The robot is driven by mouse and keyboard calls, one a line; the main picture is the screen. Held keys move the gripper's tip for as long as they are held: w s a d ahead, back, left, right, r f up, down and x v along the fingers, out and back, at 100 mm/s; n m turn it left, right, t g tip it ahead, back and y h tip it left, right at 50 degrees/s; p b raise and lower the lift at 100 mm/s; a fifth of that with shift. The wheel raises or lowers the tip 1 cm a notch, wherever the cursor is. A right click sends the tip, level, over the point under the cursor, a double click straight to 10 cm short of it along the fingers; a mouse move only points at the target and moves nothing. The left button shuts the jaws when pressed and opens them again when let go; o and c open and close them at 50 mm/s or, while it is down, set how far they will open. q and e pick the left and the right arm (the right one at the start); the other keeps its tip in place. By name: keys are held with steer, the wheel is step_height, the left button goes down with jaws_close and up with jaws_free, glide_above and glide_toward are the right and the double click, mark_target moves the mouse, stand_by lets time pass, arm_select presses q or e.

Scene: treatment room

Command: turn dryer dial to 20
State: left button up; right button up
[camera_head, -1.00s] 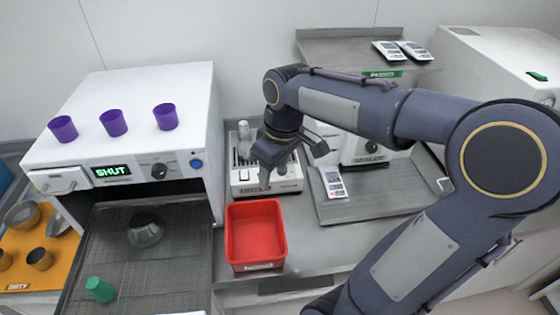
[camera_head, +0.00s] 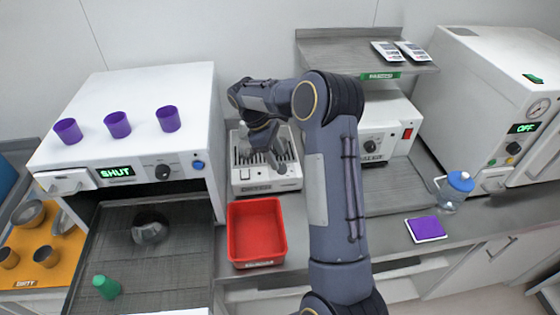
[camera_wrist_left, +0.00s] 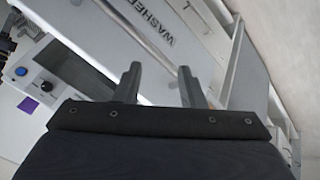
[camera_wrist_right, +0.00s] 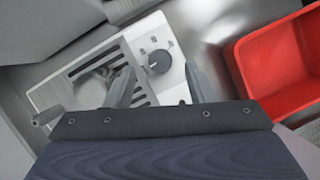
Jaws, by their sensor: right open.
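A low white slotted unit (camera_head: 241,185) stands on the counter behind the red bin. In the right wrist view it carries a dark round dial (camera_wrist_right: 159,61) with marks around it; its setting is too small to read. I take this as the dryer dial, though the unit's label is not legible. My right gripper (camera_head: 265,164) is open and empty above the unit, and hides part of it. In the right wrist view its fingers (camera_wrist_right: 160,88) stand either side of the dial's line, apart from it. My left gripper (camera_wrist_left: 160,80) is open and empty, near a panel marked WASHER.
A red bin (camera_head: 257,233) stands close in front of the unit. At left is a white machine (camera_head: 185,145) reading SHUT, with purple cups on top and an open rack (camera_head: 170,260). At right are a blue-lidded jug (camera_head: 457,190) and a purple pad (camera_head: 426,228).

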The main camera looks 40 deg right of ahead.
mark_target(282, 166)
steer(key=shift+x, duration=1.75)
steer(key=shift+c, duration=0.2)
steer(key=c, duration=0.9)
